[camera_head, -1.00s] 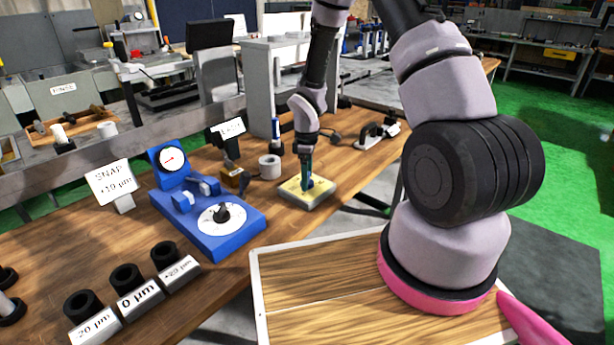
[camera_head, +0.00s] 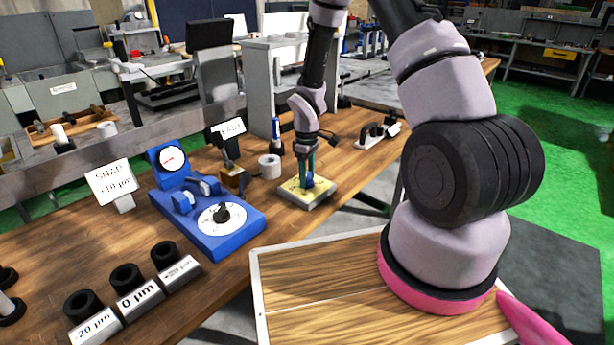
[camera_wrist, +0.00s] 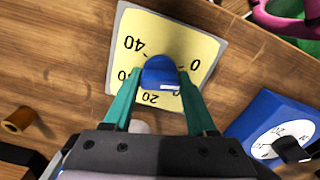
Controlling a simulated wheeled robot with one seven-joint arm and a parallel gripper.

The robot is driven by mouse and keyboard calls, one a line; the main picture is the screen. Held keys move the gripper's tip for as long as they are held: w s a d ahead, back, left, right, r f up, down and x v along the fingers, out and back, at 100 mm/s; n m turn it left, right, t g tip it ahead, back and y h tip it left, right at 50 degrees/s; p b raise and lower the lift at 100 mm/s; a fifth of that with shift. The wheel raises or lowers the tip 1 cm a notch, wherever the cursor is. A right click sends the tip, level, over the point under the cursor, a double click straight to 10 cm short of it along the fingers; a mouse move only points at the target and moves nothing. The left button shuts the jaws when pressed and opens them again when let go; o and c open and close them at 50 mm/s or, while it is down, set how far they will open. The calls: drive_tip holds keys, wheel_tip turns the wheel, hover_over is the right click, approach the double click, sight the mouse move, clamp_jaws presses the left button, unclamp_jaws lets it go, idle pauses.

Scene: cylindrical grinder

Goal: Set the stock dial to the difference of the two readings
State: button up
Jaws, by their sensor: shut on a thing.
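A yellow dial plate (camera_head: 296,191) lies on the bench and carries a blue knob (camera_head: 309,181). In the wrist view the plate (camera_wrist: 195,48) shows the numbers 0, 20 and 40, and another number partly hidden by my finger. My gripper (camera_wrist: 160,78) points down, its teal fingers shut on either side of the blue knob (camera_wrist: 161,68). My gripper also shows in the head view (camera_head: 308,168). A blue fixture (camera_head: 238,237) to the left has a round gauge (camera_head: 172,159) and a white dial with a black knob (camera_head: 222,215). Their readings are too small to tell.
A card (camera_head: 112,183) reads SNAP and seems to say +10 µm. Black rings sit on blocks marked -20 µm (camera_head: 97,327), 0 µm (camera_head: 141,300) and about +20 µm (camera_head: 181,272). A second card (camera_head: 229,130) is hard to read. A pale roll (camera_head: 269,167) stands close behind the plate.

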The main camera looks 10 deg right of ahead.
drive_tip(key=m, duration=0.4)
drive_tip(key=shift+m, duration=2.2)
drive_tip(key=o, duration=1.3)
drive_tip(key=shift+r, duration=0.1)
wheel_tip(320, 180, up, 11)
drive_tip(key=shift+f, duration=0.15)
